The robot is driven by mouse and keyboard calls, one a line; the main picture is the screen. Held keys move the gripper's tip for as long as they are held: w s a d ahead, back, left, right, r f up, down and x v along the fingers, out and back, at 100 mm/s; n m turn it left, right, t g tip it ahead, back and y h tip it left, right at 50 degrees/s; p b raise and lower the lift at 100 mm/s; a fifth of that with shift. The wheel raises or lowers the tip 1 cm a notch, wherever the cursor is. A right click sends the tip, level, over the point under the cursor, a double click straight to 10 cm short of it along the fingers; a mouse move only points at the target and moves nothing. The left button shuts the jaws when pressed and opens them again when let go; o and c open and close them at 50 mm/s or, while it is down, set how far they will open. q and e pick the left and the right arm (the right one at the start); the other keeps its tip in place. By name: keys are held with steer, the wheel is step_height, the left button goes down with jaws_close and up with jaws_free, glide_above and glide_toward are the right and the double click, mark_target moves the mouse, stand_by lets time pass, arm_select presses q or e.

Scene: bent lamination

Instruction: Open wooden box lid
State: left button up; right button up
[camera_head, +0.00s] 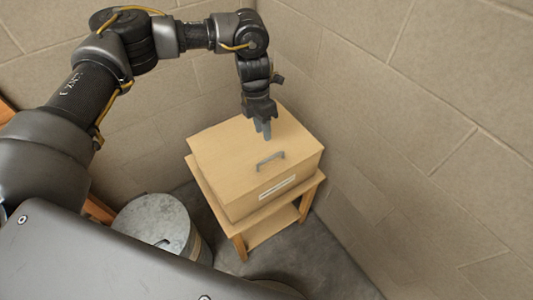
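The wooden box (273,198) is light brown and sits on a small wooden table (240,240). Its lid (225,150) looks shut. A grey handle (270,159) stands on the lid near the front edge, and a pale label strip (277,187) is on the front face. My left gripper (262,132) points down over the middle of the lid, behind the handle and apart from it. Its fingers look close together, but I cannot tell if they are open or shut, or whether they touch the lid. My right gripper is not in view.
Block walls (430,130) meet in a corner behind the table. A round metal container (152,222) stands on the floor to the left of the table. Wooden pieces (98,209) show at the left. Dark floor (315,262) is clear in front and to the right.

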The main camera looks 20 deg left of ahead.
mark_target(267, 159)
arm_select(q)
steer(key=f, duration=0.3)
steer(key=f+p, duration=0.1)
steer(key=f, duration=0.2)
steer(key=s+d+f+p, duration=0.1)
steer(key=f, duration=0.2)
steer(key=shift+s+d+f+p, duration=0.1)
steer(key=shift+d+f+p, duration=0.15)
steer(key=shift+f, duration=0.5)
steer(key=shift+c, duration=0.2)
jaws_close()
